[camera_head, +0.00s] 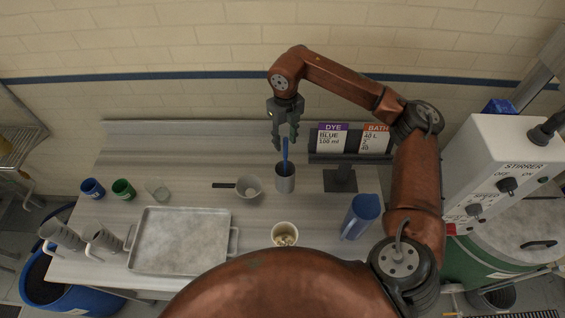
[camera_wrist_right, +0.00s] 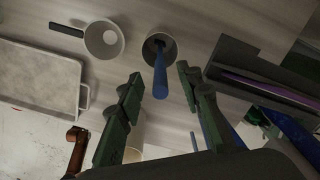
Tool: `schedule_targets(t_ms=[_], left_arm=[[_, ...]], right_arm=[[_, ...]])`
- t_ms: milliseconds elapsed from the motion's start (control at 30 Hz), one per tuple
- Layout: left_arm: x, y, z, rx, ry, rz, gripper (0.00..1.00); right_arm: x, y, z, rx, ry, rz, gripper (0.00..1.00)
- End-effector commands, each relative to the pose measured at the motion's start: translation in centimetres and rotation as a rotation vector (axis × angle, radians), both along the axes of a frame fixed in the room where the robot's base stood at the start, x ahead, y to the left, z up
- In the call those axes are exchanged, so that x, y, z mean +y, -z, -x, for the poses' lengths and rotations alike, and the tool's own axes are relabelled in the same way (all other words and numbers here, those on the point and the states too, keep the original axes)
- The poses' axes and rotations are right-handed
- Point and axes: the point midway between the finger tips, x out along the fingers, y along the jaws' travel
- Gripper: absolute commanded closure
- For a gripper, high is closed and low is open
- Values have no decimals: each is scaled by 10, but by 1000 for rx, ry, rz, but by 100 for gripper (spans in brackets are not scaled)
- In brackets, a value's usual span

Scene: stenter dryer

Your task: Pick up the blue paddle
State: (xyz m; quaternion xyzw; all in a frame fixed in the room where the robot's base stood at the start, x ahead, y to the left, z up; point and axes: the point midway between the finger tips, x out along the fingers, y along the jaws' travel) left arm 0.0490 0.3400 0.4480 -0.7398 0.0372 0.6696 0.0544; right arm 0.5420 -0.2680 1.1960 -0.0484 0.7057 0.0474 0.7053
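The blue paddle (camera_head: 285,154) stands in a grey metal cup (camera_head: 285,182) on the table, its handle rising above the rim. My right gripper (camera_head: 286,141) is above the cup, pointing down, with its fingers apart on either side of the handle's upper part. In the right wrist view the paddle (camera_wrist_right: 160,80) shows between the open fingers (camera_wrist_right: 159,78), with a visible space on each side; its lower end is hidden inside the cup (camera_wrist_right: 158,46). My left gripper is not in view.
A blue jug (camera_head: 361,215), a pot with pale contents (camera_head: 285,234) and a metal tray (camera_head: 180,240) are nearer. The stirrer machine (camera_head: 505,170) stands at the right.

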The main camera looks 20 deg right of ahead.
Motion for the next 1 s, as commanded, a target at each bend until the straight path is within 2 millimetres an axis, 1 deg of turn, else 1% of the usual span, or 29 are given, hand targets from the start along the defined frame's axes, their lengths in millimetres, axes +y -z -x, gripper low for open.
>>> schedule_targets(t_ms=[200,333,433,633,1000], left_arm=[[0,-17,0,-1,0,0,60],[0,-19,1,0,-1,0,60],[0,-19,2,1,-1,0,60],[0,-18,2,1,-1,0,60],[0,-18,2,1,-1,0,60]], right_arm=[[0,28,2,4,-2,-1,67],[0,44,2,1,-3,-2,67],[1,49,1,0,-3,-2,67],[0,50,1,0,-4,-2,67],[0,50,1,0,-3,-1,92]])
